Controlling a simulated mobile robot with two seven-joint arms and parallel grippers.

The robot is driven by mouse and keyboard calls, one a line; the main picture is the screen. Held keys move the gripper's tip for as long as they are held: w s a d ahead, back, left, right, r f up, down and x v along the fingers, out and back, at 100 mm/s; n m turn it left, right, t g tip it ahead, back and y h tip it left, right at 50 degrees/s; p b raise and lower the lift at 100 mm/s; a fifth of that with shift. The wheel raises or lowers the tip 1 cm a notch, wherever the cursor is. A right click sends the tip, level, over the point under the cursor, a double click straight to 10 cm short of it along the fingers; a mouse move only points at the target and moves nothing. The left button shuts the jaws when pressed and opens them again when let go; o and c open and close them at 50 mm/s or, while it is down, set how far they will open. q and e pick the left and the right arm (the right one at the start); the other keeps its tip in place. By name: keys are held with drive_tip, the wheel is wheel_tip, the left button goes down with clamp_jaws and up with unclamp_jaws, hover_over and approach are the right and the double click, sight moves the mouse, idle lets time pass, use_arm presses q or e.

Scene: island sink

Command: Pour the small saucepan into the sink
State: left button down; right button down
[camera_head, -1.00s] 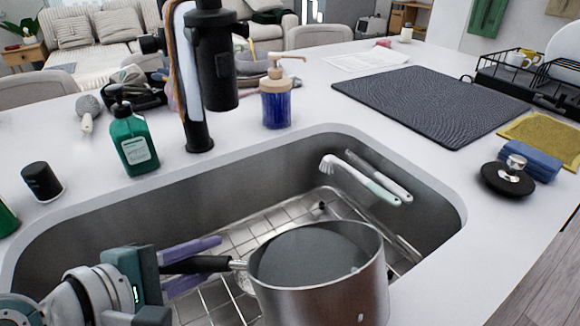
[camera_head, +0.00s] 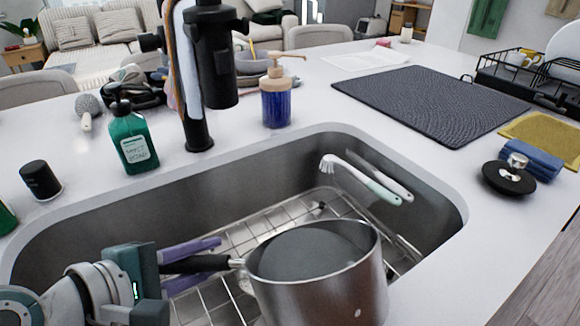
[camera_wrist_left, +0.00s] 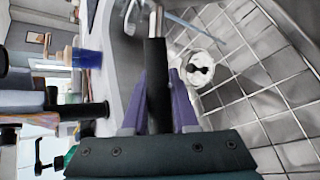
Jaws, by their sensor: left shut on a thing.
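The small saucepan (camera_head: 318,285) is a steel pot with a black handle (camera_head: 197,264), held over the near part of the sink (camera_head: 110,225). It is slightly tilted, and grey liquid or a grey inner surface shows inside it. My left gripper (camera_head: 190,266) comes in from the left with purple fingers shut on the handle. In the left wrist view the handle (camera_wrist_left: 158,85) stands between the two purple fingers. The pot body is out of the wrist view. My right gripper is not in view.
A wire rack (camera_head: 220,296) lines the sink floor, and a white-green brush (camera_head: 360,178) leans on the far right wall. A black faucet (camera_head: 205,80), green bottle (camera_head: 134,140) and blue soap dispenser (camera_head: 276,97) stand behind. A black lid (camera_head: 509,177) lies at right.

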use_arm(q)
drive_tip(key=shift+w+a+f+b, duration=0.1)
drive_tip(key=shift+w+f+b, duration=0.2)
drive_tip(key=shift+f+b, duration=0.35)
idle(1.2)
drive_tip(key=shift+f+n+g+h+b, duration=0.3)
drive_tip(key=shift+f+n+g+b, duration=0.2)
drive_tip(key=shift+f+g, duration=0.4)
idle(2.2)
drive_tip(key=shift+s+n+g+h, duration=0.15)
drive_tip(key=shift+n+g+h, duration=0.4)
drive_tip(key=shift+g, duration=0.35)
idle(2.1)
